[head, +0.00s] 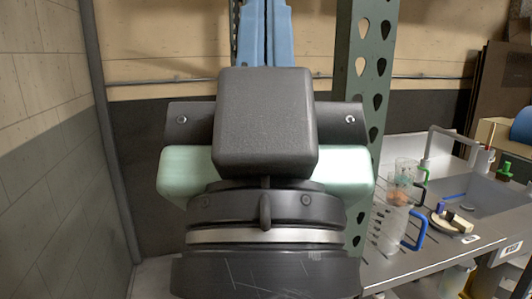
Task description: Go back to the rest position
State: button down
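My gripper (264,31) fills the middle of the head view, seen from behind with its black and pale green housing and its wrist below. Its two blue fingers point up and lie close side by side, with only a thin dark line between them. Their tips run out of the top of the picture, and I see nothing held between the parts that show.
A green perforated rack post (362,60) stands close to the right of my gripper. A metal sink counter (420,265) at the right carries clear jugs (393,222) with coloured handles. A tiled wall (45,150) is at the left.

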notch_tip(320, 180, up, 14)
jog(key=p, duration=1.1)
jog(key=shift+p, duration=0.4)
jog(key=shift+d+f, duration=0.1)
